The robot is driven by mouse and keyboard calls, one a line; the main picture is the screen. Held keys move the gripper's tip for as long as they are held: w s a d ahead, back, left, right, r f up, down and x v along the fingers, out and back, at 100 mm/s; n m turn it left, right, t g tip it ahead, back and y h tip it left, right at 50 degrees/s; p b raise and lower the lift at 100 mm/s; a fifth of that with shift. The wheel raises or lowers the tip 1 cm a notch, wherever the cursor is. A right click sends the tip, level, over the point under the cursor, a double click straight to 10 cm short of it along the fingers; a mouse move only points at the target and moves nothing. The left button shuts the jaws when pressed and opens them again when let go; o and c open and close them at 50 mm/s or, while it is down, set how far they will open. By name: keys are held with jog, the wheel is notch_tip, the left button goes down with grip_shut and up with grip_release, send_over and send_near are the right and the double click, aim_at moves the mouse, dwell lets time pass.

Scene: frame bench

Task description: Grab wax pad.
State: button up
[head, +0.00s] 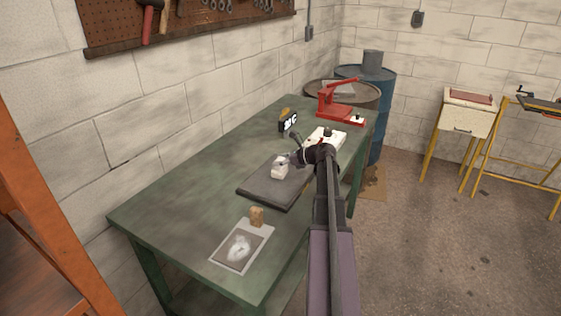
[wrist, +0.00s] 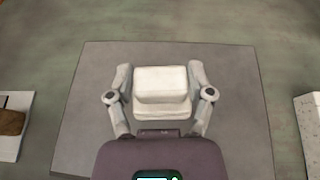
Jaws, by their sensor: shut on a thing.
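The white wax pad (wrist: 160,84) is a pale block with a wider lower part. In the wrist view it sits between the two fingers of my gripper (wrist: 160,90), which is shut on its sides. In the head view the pad (head: 279,171) shows over the dark grey mat (head: 262,192) on the green bench. My gripper (head: 287,163) reaches it from the right, and my arm hides part of the bench there. I cannot tell whether the pad touches the mat.
The bench's left side is clear.

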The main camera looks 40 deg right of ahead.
aim_at(281, 159)
jog(key=shift+r+p, duration=1.25)
jog(key=shift+r, duration=0.2)
jog(key=shift+s+d+r, duration=0.15)
jog(key=shift+s, duration=0.05)
jog(key=s+d+r+p, duration=0.1)
jog(key=s+d, duration=0.8)
jog(key=s, duration=0.3)
jog(key=shift+s+d, duration=0.15)
jog(key=shift+d, duration=0.05)
